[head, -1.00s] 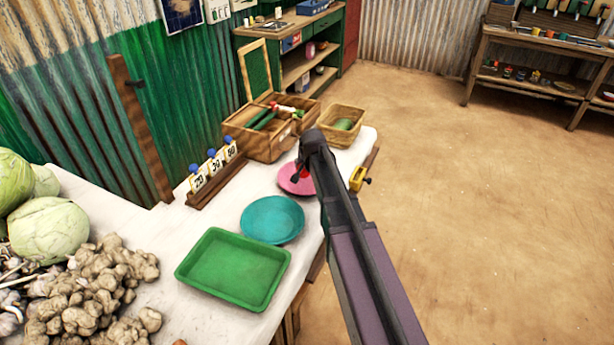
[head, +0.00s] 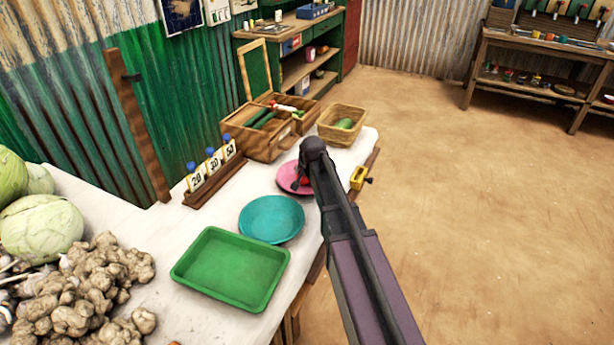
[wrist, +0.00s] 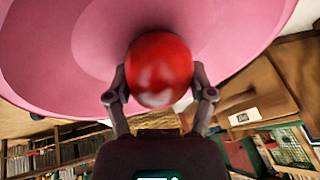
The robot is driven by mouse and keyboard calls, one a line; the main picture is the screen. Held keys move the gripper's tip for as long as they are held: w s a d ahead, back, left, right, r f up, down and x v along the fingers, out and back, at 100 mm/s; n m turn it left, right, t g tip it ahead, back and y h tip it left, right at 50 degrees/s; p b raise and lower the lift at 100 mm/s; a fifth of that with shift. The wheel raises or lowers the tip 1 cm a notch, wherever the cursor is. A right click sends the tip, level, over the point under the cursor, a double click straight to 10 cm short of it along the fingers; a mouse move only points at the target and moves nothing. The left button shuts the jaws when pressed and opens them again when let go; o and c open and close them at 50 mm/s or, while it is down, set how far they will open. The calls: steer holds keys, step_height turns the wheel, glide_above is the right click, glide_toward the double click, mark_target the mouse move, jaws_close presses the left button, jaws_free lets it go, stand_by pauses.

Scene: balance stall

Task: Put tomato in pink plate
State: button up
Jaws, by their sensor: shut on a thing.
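A red tomato (wrist: 160,70) is between the two fingers of my gripper (wrist: 160,85) in the wrist view, and the fingers are shut on it. The pink plate (wrist: 60,50) fills much of the wrist view behind the tomato. In the head view the pink plate (head: 288,177) lies on the white table, partly hidden by my arm. My gripper (head: 301,183) is over the plate there, with a little red of the tomato showing. I cannot tell whether the tomato touches the plate.
A teal plate (head: 271,220) and a green tray (head: 232,268) lie nearer on the table. A wooden box (head: 252,142), a wicker basket (head: 341,127) and number cards (head: 213,167) stand around. A yellow item (head: 358,178) is at the right table edge. Cabbages (head: 42,228) and garlic are left.

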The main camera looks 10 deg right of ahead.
steer(key=shift+f, duration=0.2)
steer(key=o, duration=1.1)
steer(key=shift+r, duration=0.25)
steer(key=p+v, duration=1)
steer(key=v, duration=0.2)
steer(key=shift+p, duration=0.35)
steer(key=shift+s+f, duration=0.1)
steer(key=s+n+g, duration=0.1)
steer(key=s+n, duration=0.1)
steer(key=s, duration=0.6)
steer(key=s+f+n+g, duration=0.1)
steer(key=s+n+g, duration=0.1)
steer(key=s, duration=0.5)
steer(key=s+f+n+g, duration=0.1)
steer(key=s+n+g, duration=0.1)
steer(key=s, duration=0.6)
steer(key=shift+s+d+n, duration=0.15)
steer(key=shift+s+n, duration=0.15)
